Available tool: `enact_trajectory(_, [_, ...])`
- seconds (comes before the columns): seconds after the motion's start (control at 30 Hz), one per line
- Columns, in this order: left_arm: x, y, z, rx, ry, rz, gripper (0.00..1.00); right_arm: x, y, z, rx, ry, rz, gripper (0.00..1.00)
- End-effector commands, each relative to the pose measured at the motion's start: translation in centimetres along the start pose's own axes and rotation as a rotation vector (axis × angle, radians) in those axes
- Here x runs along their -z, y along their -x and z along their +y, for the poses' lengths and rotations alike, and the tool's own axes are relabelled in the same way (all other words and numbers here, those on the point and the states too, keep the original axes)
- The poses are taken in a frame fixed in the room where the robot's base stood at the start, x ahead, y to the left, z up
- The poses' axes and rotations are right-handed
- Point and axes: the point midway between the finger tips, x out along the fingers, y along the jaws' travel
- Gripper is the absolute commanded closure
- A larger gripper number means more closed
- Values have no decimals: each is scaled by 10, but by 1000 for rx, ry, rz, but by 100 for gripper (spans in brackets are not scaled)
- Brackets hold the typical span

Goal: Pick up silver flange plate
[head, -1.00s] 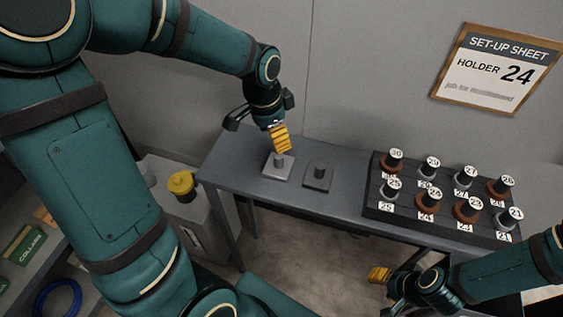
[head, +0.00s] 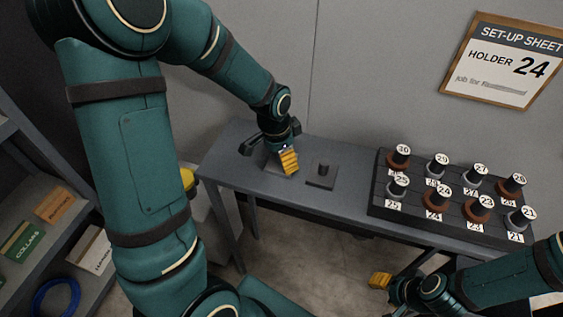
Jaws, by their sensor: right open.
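The silver flange plate (head: 271,164) lies on the left part of the grey bench, mostly hidden behind my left gripper. Only a bit of its pale base shows; its post is hidden. My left gripper (head: 285,160) points down over it, with a yellow ribbed finger pad in front of it. I cannot tell whether it touches the plate or how far its jaws are apart. My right gripper (head: 384,282) is open at the lower right, below the bench's front edge and away from the plate.
A darker plate with a post (head: 321,176) lies just right of the silver one. A black rack (head: 375,205) of numbered holders stands on the bench's right. A set-up sheet (head: 500,62) reading "HOLDER 24" hangs on the wall. Shelves with labelled boxes (head: 22,243) stand at left.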

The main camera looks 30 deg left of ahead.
Motion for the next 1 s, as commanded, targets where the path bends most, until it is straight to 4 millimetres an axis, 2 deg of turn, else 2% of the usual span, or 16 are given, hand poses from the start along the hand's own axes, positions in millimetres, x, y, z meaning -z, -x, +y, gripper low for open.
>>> enact_trajectory(0.13, [0, 1, 0, 0, 0, 0, 37, 0, 0, 0, 0, 0, 1, 53])
enact_trajectory(0.27, [0, 1, 0, 0, 0, 0, 82, 0, 0, 0, 0, 0, 1, 53])
enact_trajectory(0.3, [0, 1, 0, 0, 0, 0, 97, 0, 0, 0, 0, 0, 1, 53])
enact_trajectory(0.33, [0, 1, 0, 0, 0, 0, 100, 0, 0, 0, 0, 0, 1, 53])
enact_trajectory(0.77, [1, 2, 0, 0, 0, 1, 100, 0, 1, 0, 0, 0, 0, 53])
enact_trajectory(0.87, [2, 11, 0, 1, 0, 3, 100, 0, 3, -1, 0, 0, -1, 53])
enact_trajectory(1.0, [7, 37, 0, 3, 0, 6, 100, 0, 10, -4, 0, -1, -3, 53])
